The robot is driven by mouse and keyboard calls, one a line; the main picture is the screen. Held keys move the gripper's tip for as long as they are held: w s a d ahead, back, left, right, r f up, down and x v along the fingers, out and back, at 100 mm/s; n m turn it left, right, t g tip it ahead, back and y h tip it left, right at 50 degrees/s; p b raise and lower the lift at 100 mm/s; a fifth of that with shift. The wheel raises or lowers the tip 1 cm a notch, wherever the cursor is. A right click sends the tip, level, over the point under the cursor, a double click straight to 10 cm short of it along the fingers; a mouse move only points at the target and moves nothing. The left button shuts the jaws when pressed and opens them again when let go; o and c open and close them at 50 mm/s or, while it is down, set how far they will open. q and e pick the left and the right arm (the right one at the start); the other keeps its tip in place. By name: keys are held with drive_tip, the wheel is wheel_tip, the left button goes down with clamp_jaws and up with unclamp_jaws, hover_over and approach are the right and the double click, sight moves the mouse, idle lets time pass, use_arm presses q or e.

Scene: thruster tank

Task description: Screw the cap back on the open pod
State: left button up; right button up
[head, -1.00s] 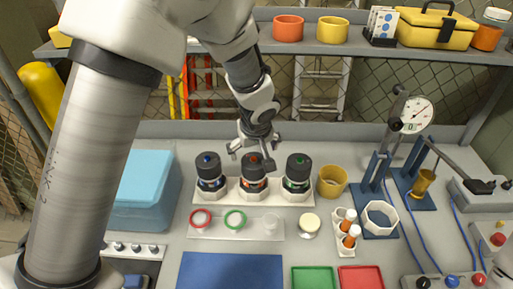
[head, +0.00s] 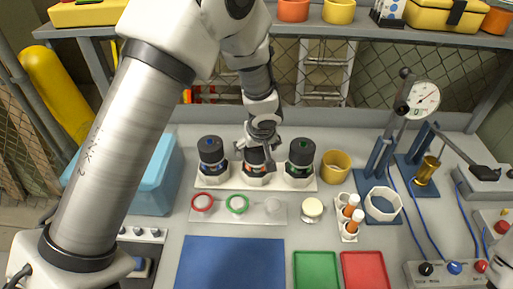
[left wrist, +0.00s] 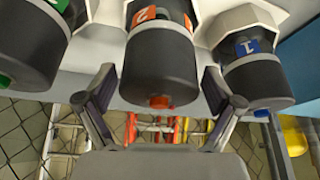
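Three dark-capped pods stand upright in a white holder (head: 222,184): blue pod 1 (head: 211,150), orange pod 2 (head: 255,168) and green pod 3 (head: 300,155). In the left wrist view, orange pod 2 (left wrist: 158,60) is in the middle, with blue pod 1 (left wrist: 252,75) and green pod 3 (left wrist: 25,45) beside it. My left gripper (head: 259,146) is over the middle pod, its spread fingers on either side of the dark top, apart from it. The gripper also shows in the left wrist view (left wrist: 158,82). I cannot tell which pod's cap is loose. My right gripper is out of view.
A cream-topped jar (head: 312,208), a yellow cup (head: 335,166) and a vial rack (head: 349,217) stand right. A blue box (head: 150,180) stands left. The blue mat (head: 230,262) is clear.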

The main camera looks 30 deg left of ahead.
use_arm(q)
drive_tip(key=c, duration=0.6)
drive_tip(key=shift+o, duration=1.4)
drive_tip(key=shift+c, duration=1.2)
